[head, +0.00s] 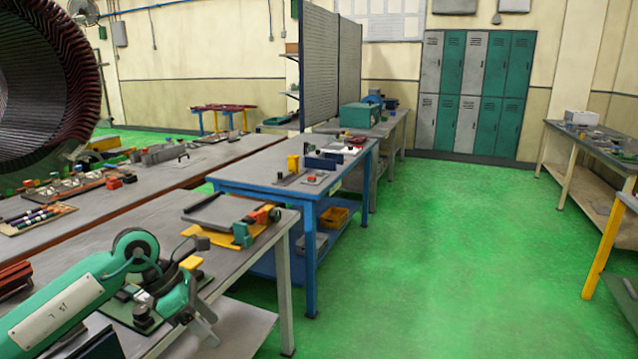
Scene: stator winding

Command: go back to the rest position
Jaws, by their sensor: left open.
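My left arm, teal with a white panel, comes in from the lower left over the near grey workbench (262,262). Its wrist bends down, and my left gripper (206,328) hangs at the bench's front edge. The gripper is small and partly hidden by the wrist; it is open, and I see nothing held in it. My right gripper is not in view.
A yellow and grey fixture (235,215) lies on the near bench. A blue bench (265,170) with tools stands beyond. A large stator (45,80) looms at upper left. Lockers (475,95) stand at the back. The green floor (440,260) at centre right is clear.

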